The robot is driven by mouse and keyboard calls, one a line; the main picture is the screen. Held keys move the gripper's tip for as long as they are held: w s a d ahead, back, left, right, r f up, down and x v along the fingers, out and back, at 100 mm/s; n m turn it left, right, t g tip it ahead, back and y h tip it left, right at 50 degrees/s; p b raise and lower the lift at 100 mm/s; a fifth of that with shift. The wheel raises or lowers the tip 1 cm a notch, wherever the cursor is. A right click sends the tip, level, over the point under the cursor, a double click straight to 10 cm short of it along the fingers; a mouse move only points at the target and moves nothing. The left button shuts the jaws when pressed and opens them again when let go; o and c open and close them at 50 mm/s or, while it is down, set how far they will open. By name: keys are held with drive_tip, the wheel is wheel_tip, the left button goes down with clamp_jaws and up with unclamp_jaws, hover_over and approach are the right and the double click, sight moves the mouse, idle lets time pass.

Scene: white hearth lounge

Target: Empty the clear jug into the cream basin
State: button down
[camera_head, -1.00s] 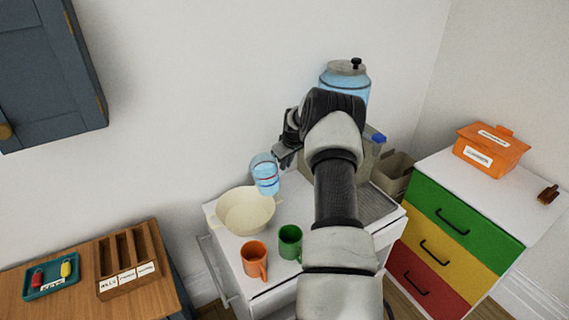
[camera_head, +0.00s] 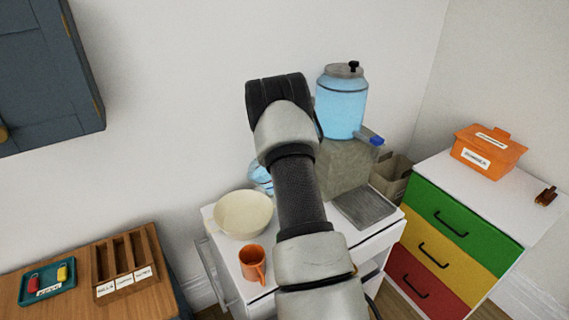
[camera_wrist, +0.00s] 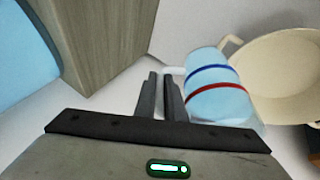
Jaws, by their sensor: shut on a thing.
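The clear jug (camera_head: 260,178) shows in part behind my arm in the head view, just behind and right of the cream basin (camera_head: 243,230). The wrist view shows the jug (camera_wrist: 220,88) with blue-tinted contents, a blue band and a red band. My gripper (camera_wrist: 160,88) is shut on the jug's handle at the jug's side. The basin (camera_wrist: 268,50) lies just beyond the jug at the right of the wrist view; its visible inside looks empty. My arm hides the gripper in the head view, and I cannot tell the jug's exact tilt.
An orange mug (camera_head: 252,264) stands in front of the basin on the white cabinet top. A blue-filled dispenser (camera_head: 341,105) on a grey block (camera_head: 345,172) stands behind my arm at right. A drip tray (camera_head: 364,208) lies before it.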

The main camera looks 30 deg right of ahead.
drive_tip(key=shift+w+a+r+h+b, duration=0.1)
drive_tip(key=shift+r+h+b, duration=0.2)
drive_tip(key=shift+b, duration=0.1)
drive_tip(key=shift+a+r+h+b, duration=0.2)
drive_tip(key=shift+h+b, duration=0.4)
drive_tip(key=shift+b, duration=0.75)
drive_tip(key=shift+r, duration=0.2)
drive_tip(key=b, duration=0.3)
drive_tip(key=shift+a+f+n+h, duration=0.1)
drive_tip(key=shift+f+n+h, duration=0.1)
drive_tip(key=shift+n+h, duration=0.1)
drive_tip(key=shift+r+t, duration=0.3)
drive_tip(key=shift+a+f+h+b, duration=0.15)
drive_tip(key=shift+f+h+b, duration=0.2)
drive_tip(key=shift+b, duration=0.95)
drive_tip(key=shift+r+b, duration=0.3)
drive_tip(key=shift+b, duration=0.05)
drive_tip(key=shift+a+f+h+b, duration=0.15)
drive_tip(key=shift+f+h+b, duration=0.15)
drive_tip(key=shift+b, duration=1.05)
drive_tip(key=shift+r, duration=0.25)
